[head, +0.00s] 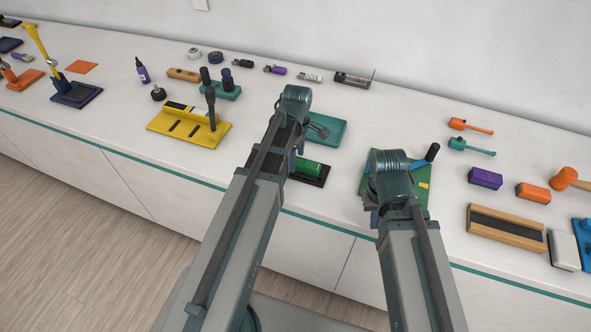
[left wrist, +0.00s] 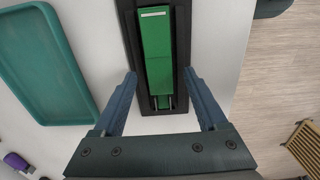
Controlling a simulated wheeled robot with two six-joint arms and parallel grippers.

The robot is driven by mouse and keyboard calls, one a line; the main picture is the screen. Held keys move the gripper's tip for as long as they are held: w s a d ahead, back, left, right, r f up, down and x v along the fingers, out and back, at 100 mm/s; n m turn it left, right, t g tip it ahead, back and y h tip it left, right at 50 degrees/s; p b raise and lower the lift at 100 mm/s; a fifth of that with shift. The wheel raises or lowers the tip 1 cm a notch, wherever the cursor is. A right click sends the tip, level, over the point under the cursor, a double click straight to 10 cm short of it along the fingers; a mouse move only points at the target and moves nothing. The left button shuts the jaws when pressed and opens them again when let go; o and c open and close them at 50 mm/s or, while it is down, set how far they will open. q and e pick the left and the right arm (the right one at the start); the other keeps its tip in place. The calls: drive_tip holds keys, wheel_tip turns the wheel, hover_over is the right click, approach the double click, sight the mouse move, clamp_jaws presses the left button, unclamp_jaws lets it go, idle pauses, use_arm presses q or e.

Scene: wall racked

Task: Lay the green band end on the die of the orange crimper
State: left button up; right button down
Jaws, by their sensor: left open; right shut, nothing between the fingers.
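A long green block (head: 312,167), which also shows in the left wrist view (left wrist: 158,50), lies on a dark base (head: 322,180) near the counter's front edge. Metal rails show at its near end. I cannot tell whether it is the green band end. My left gripper (left wrist: 160,82) is open above it, one finger to each side, with nothing held. An orange tool (head: 22,80), probably the orange crimper, stands at the far left, partly cut off; its die cannot be made out. My right gripper (head: 371,202) is shut and empty, mostly hidden by its arm over a green board (head: 416,197).
A teal tray (head: 330,132) lies behind the green block. A yellow fixture (head: 215,136) and a blue tool with a yellow handle (head: 75,95) stand to the left. Mallets and blocks, including a wooden block (head: 505,218), lie at right. The front counter left of the yellow fixture is clear.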

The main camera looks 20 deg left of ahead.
use_arm(q)
drive_tip(key=shift+f, duration=0.75)
drive_tip(key=shift+r, duration=0.1)
clamp_jaws()
